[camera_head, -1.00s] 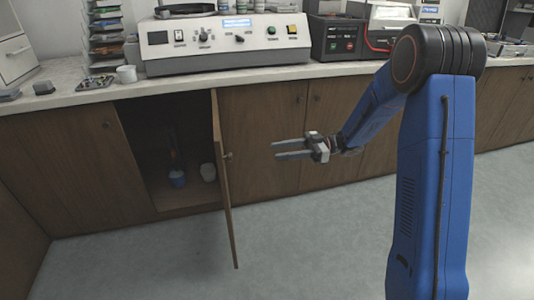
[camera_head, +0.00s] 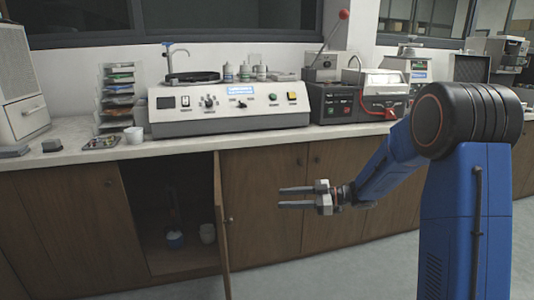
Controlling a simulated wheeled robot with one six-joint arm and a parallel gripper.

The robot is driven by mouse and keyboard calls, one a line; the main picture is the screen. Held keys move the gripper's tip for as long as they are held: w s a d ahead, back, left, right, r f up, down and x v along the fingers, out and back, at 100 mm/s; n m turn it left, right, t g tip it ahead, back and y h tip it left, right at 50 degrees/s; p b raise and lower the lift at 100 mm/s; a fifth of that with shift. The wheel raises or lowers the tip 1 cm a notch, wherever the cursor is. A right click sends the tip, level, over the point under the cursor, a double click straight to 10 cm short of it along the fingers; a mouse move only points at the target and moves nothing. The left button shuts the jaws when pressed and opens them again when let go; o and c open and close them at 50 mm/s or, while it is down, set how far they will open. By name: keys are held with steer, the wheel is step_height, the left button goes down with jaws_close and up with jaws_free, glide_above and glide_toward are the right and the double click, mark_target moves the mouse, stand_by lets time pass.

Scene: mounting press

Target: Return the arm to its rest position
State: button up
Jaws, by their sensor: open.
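My gripper (camera_head: 284,197) is open and empty, with its two fingers parallel and pointing left. It hangs in the air in front of the wooden cabinet, below the counter's front edge and to the right of the open cabinet door (camera_head: 222,228). My blue arm comes in from the right, its shoulder joint at the right of the view and the forearm bent down to the left.

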steer(key=w+d+r+m+t+h, duration=0.4)
steer(key=d+r+m+t+h, duration=0.3)
steer(key=r+t, duration=0.3)
steer(key=s+d+r+m+h, duration=0.3)
steer(key=s+d+m+h, duration=0.3)
steer(key=s+d+h, duration=0.5)
steer(key=s+d+f+m+g, duration=0.2)
steer(key=s+d, duration=0.1)
steer(key=s, duration=0.4)
steer(key=s+d+f+m+g, duration=0.1)
steer(key=s+d+f+m, duration=0.15)
steer(key=s, duration=0.45)
steer(key=s+a+f+g, duration=0.2)
steer(key=s+f, duration=0.1)
steer(key=s, duration=0.6)
steer(key=s+a+f+g+y, duration=0.1)
steer(key=s+f+g, duration=0.1)
steer(key=s, duration=0.7)
steer(key=shift+s+a+f+m+g+y, duration=0.2)
steer(key=shift+a+f+m+g+y, duration=0.1)
steer(key=shift+a+f+m, duration=0.15)
